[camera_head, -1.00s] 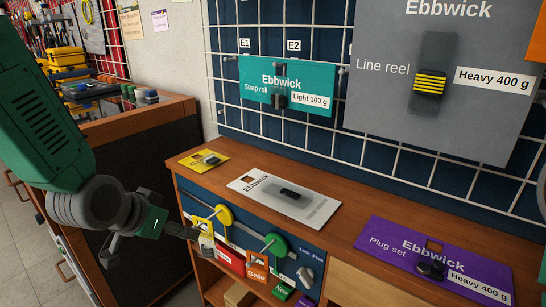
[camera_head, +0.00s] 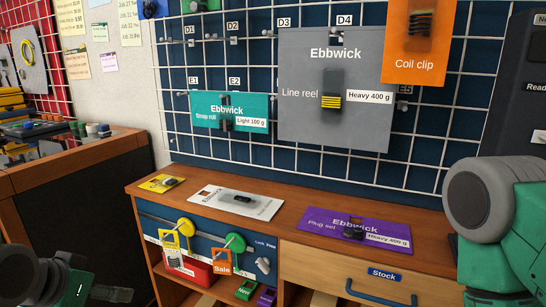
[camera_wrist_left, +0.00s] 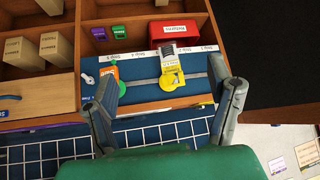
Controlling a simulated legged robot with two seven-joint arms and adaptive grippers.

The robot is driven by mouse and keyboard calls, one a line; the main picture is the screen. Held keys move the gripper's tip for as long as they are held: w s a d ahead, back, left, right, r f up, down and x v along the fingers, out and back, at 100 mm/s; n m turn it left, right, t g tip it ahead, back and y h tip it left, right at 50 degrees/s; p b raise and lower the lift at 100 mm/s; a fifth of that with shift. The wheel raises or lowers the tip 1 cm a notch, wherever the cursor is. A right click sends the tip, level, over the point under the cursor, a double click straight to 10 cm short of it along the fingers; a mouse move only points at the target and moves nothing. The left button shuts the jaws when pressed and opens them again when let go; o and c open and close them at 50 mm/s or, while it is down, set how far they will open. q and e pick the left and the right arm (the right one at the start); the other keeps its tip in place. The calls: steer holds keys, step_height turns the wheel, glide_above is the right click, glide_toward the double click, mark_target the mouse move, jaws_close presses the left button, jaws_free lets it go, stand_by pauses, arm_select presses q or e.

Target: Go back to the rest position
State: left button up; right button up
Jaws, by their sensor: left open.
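My left gripper (camera_head: 95,292) is low in the left corner of the head view, partly cut off by the bottom edge. The left wrist view shows its two fingers (camera_wrist_left: 160,78) wide apart with nothing held between them. Beyond them in that view are the bench front, a yellow tag disc (camera_wrist_left: 172,79) and a green one (camera_wrist_left: 121,88); the gripper appears clear of both. A green and grey link of my right arm (camera_head: 490,215) stands at the right edge of the head view. My right gripper is out of view.
White (camera_head: 262,208), purple (camera_head: 310,223) and yellow (camera_head: 151,186) packs lie on the wooden bench (camera_head: 400,250). Grey (camera_head: 300,110), teal (camera_head: 202,99) and orange (camera_head: 445,62) packs hang on the grid. A dark side cabinet (camera_head: 85,200) stands left.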

arm_select(q)
steer(key=s+d+f+g+p, duration=0.1)
steer(key=s+f+g+p, duration=0.2)
steer(key=s, duration=0.8)
steer(key=s+d+f+n+g+p, duration=0.1)
steer(key=s+d+f+g+p, duration=0.1)
steer(key=s+f+g+p, duration=0.2)
steer(key=s+f+p, duration=0.3)
steer(key=s+f, duration=0.5)
steer(key=shift+f+y, duration=0.25)
steer(key=shift+y, duration=0.15)
steer(key=shift+d, duration=0.1)
stand_by(0.5)
